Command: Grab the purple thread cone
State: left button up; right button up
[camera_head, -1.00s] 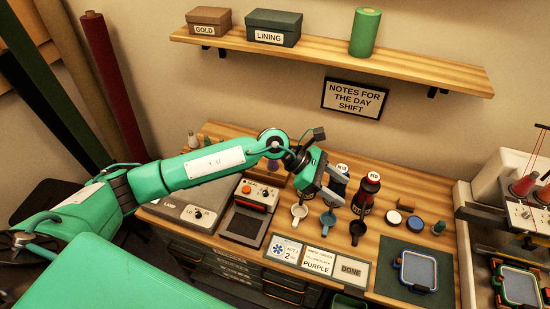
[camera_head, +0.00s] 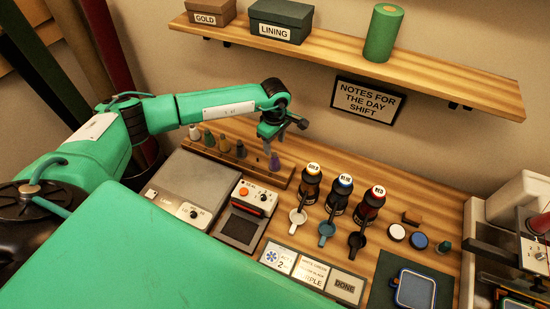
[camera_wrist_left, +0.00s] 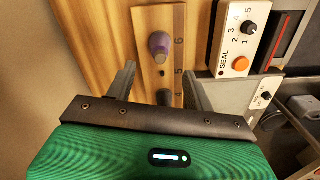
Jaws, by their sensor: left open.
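The purple thread cone (camera_head: 274,161) stands upright at the right end of a wooden cone rack (camera_head: 284,180) in the head view. In the left wrist view, the purple cone (camera_wrist_left: 160,43) is seen from above, near the number 6, ahead of the space between my fingers. My left gripper (camera_head: 284,132) is open and empty, above the purple cone and apart from it. Its two fingers show in the left wrist view (camera_wrist_left: 160,78), with a dark cone (camera_wrist_left: 165,97) partly hidden between them. My right gripper is in neither view.
Several other cones, including a white one (camera_head: 194,132), stand along the rack to the left. A control box (camera_head: 254,197) sits in front. Bottles (camera_head: 309,185) with cups stand to the right. A shelf (camera_head: 340,62) hangs on the wall behind.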

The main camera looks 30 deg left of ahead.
aim_at(275, 154)
pick_arm(q)
notch_tip(275, 154, down, 2)
jog(key=shift+f+p, duration=0.1)
jog(key=shift+p, duration=0.75)
notch_tip(275, 154, down, 3)
jog(key=shift+d+f+p, duration=0.1)
jog(key=shift+d+p, duration=0.05)
jog(key=shift+p, duration=0.8)
jog(key=shift+f, duration=0.5)
jog(key=c, duration=1)
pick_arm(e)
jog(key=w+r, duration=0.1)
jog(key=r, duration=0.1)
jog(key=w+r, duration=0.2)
